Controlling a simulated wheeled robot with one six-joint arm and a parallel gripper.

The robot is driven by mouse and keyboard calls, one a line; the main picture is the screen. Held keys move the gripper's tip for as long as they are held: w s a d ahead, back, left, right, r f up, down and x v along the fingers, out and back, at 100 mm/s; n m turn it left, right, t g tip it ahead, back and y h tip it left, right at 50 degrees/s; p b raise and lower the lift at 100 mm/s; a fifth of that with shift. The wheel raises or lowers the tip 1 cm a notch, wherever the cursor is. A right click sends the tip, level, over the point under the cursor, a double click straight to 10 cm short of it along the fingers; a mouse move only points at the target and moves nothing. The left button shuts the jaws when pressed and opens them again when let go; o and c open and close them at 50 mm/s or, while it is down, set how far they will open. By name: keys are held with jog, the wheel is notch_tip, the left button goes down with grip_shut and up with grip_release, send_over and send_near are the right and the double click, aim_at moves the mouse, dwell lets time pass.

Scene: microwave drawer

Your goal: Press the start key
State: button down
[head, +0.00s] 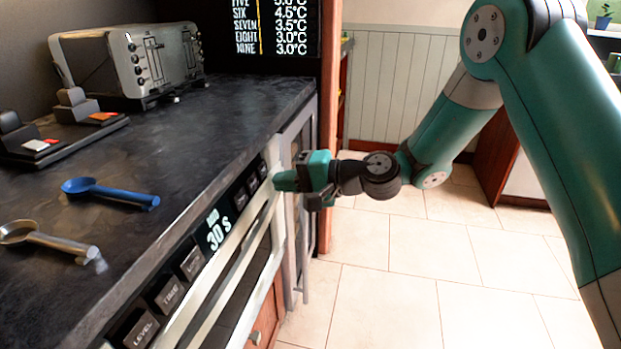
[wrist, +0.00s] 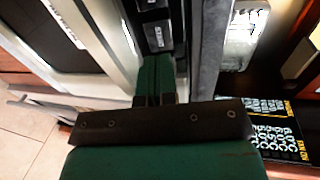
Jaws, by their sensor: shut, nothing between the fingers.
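The microwave drawer's control panel (head: 205,245) runs along the counter's front edge, with a display reading "30 s" (head: 219,235). In the wrist view the shut fingers (wrist: 154,68) end close to a dark key (wrist: 158,36). The fingers may hide part of the panel; I cannot tell whether they touch it.
More keys, marked "LEVEL" (head: 140,330) and "TIME" (head: 170,295), lie left of the display. The dark counter (head: 190,150) holds a blue spoon (head: 110,191), a metal ring-ended tool (head: 50,240) and a toaster (head: 130,62). The tiled floor (head: 400,270) in front is clear.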

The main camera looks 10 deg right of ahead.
jog(key=shift+x, duration=2.1)
jog(key=shift+a, duration=0.15)
jog(key=shift+w+a+p, duration=0.3)
jog(key=shift+a, duration=0.35)
jog(key=shift+d, duration=0.1)
jog(key=shift+s+d, duration=0.1)
jog(key=shift+d, duration=0.05)
send_near(253, 182)
jog(key=v, duration=0.5)
jog(key=shift+d, duration=0.3)
